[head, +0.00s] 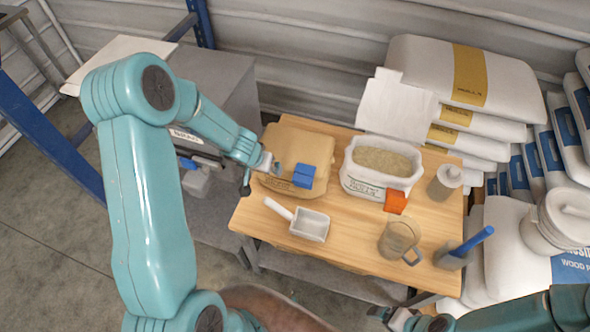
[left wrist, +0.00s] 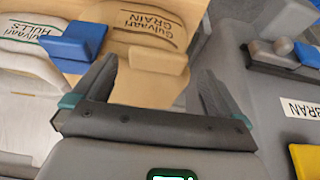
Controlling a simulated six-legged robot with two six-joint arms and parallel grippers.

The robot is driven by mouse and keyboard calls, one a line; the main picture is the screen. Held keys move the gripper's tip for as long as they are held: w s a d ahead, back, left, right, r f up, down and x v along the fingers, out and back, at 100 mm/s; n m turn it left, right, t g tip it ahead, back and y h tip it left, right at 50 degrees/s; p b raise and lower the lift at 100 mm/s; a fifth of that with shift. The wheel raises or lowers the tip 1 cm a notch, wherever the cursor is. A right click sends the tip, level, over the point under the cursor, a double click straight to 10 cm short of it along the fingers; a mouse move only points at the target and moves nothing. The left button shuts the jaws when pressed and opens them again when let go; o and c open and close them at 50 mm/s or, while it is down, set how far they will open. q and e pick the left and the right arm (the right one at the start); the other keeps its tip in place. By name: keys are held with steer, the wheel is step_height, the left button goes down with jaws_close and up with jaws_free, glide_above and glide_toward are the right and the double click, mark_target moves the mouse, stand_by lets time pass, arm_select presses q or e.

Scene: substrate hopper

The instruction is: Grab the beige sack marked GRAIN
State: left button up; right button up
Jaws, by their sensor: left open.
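The beige sack (head: 290,147) lies at the back left of the wooden table, with a blue block-like piece (head: 304,175) on its right front part. In the left wrist view the sack (left wrist: 148,22) shows the word GRAIN at the top, with a tan block-like piece (left wrist: 160,60) below the print. My left gripper (head: 262,172) is at the sack's left edge in the head view. My right gripper (head: 385,314) is low at the bottom edge, mostly hidden.
An open white sack of grain-like material (head: 383,165) with an orange piece (head: 396,202) stands right of the beige sack. A white scoop (head: 309,225), clear jug (head: 399,240) and grey cup (head: 450,258) stand nearer. A grey BRAN-labelled item (left wrist: 302,108) is at the right.

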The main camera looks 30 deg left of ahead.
arm_select(q)
steer(key=b+x, duration=0.1)
steer(key=x, duration=0.3)
steer(key=shift+w+f+b, duration=0.1)
steer(key=shift+b, duration=0.25)
steer(key=shift+w+d+f, duration=0.15)
steer(key=shift+f, duration=0.1)
steer(key=shift+w+f, duration=0.1)
steer(key=shift+f, duration=0.1)
steer(key=shift+w+a, duration=0.1)
steer(key=shift+a, duration=0.15)
steer(key=shift+d+r, duration=0.1)
steer(key=shift+d, duration=0.05)
steer(key=c, duration=1.8)
